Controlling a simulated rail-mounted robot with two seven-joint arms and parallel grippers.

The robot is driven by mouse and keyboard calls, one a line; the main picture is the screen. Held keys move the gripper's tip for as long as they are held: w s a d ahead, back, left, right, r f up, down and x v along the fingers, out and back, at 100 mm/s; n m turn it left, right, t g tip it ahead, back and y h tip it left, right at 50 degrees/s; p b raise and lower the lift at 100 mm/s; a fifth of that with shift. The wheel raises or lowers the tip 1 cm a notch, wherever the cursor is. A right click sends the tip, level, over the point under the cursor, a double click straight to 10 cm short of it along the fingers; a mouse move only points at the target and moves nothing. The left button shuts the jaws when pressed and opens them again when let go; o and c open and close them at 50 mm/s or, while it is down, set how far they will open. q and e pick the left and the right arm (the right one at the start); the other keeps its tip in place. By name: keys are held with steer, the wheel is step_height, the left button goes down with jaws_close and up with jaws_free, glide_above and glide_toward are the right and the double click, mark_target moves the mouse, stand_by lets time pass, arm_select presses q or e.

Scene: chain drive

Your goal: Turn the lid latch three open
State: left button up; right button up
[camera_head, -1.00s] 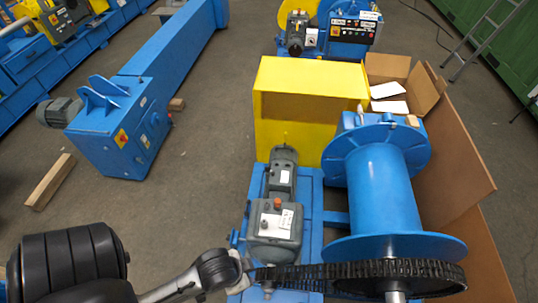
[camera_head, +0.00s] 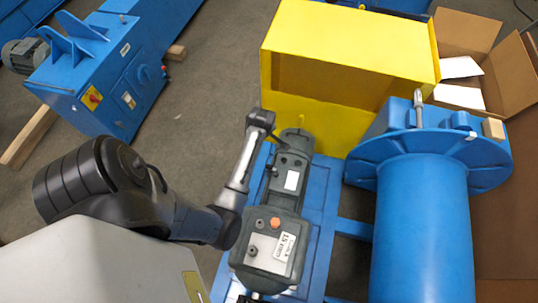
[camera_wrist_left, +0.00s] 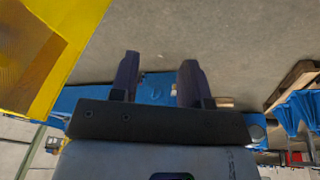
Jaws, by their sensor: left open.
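The yellow cover (camera_head: 350,85) stands behind the grey gear motor (camera_head: 275,220) in the head view. In the wrist view the yellow cover (camera_wrist_left: 40,55) fills the upper left corner. I cannot make out lid latch three or any latch on the cover in either view. My left arm reaches along the left of the motor, and its far end is near the cover's lower left corner. My left gripper (camera_wrist_left: 158,78) shows in the wrist view with its two dark fingers apart and nothing between them. Its fingertips appear to the right of the yellow cover, apart from it. My right gripper is not in view.
A large blue drum (camera_head: 422,225) stands on the right, with a small lever (camera_head: 418,108) upright behind its flange. An open cardboard box (camera_head: 465,40) is at the back right. Grey floor (camera_head: 205,95) is clear between beam and cover.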

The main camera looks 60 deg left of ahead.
arm_select(q)
step_height(320, 180, down, 8)
steer(key=w+n+h+b, duration=0.1)
steer(key=w+n+b, duration=0.1)
steer(key=n+b, duration=0.1)
steer(key=n+h+b, duration=0.2)
steer(key=n+b, duration=0.1)
glide_above(269, 165)
step_height(269, 165, down, 5)
steer(key=shift+g, duration=0.4)
step_height(269, 165, down, 11)
steer(key=b, duration=0.3)
steer(key=shift+f, duration=0.2)
steer(key=shift+f+b, duration=0.45)
steer(key=shift+f, duration=0.2)
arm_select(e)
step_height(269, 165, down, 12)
arm_select(q)
jaws_close()
